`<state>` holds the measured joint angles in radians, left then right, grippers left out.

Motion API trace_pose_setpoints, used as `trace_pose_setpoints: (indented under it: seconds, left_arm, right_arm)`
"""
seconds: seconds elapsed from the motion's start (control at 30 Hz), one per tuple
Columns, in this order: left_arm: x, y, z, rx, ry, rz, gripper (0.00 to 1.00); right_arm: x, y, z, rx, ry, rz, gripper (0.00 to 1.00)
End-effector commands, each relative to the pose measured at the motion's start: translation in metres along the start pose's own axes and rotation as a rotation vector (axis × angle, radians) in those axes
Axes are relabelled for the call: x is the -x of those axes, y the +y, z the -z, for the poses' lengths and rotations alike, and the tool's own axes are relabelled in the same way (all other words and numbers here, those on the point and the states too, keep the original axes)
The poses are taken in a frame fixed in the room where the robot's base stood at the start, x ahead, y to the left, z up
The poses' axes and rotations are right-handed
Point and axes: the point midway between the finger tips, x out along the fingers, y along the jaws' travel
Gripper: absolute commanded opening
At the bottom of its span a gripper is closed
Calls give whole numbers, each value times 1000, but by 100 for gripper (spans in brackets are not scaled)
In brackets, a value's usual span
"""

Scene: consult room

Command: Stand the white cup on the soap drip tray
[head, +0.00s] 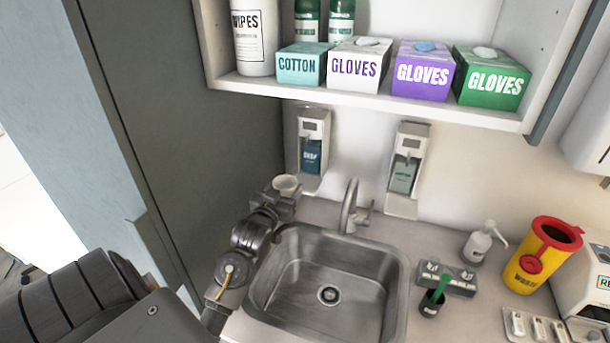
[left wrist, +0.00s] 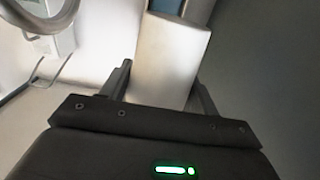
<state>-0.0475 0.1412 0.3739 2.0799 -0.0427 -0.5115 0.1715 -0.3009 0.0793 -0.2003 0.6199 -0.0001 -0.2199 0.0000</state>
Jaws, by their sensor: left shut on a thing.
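The white cup (head: 287,183) is upright in my left gripper (head: 283,196), beside the left wall dispenser. In the left wrist view a plain white body, the cup (left wrist: 165,62), fills the gap between the two dark fingers of my left gripper (left wrist: 163,92). The soap dispenser (head: 313,142) hangs on the wall with a blue bottle. Its white drip tray (head: 311,184) juts out below it. In the head view the cup overlaps the tray's left side; I cannot tell whether it touches the tray. My right gripper is out of view.
The steel sink (head: 328,293) and curved tap (head: 349,205) are right of my left gripper. A second dispenser (head: 407,160) hangs further right. The shelf (head: 370,100) with boxes overhangs the wall. A grey cabinet side (head: 215,110) stands close on the left.

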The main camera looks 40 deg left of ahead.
Motion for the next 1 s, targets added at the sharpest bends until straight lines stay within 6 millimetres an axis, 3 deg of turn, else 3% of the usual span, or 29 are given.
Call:
trace_pose_setpoints:
  seconds: [0.3,0.5,0.7,1.0]
  left_arm:
    - [-85,1,2,-1,2,-1,37]
    - [-134,0,-5,0,5,0,37]
    - [-158,1,-1,-1,3,-1,37]
    - [-161,1,-6,-2,1,-1,37]
  right_arm:
    - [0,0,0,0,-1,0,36]
    - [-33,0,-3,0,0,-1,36]
    - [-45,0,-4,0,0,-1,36]
    - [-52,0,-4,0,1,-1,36]
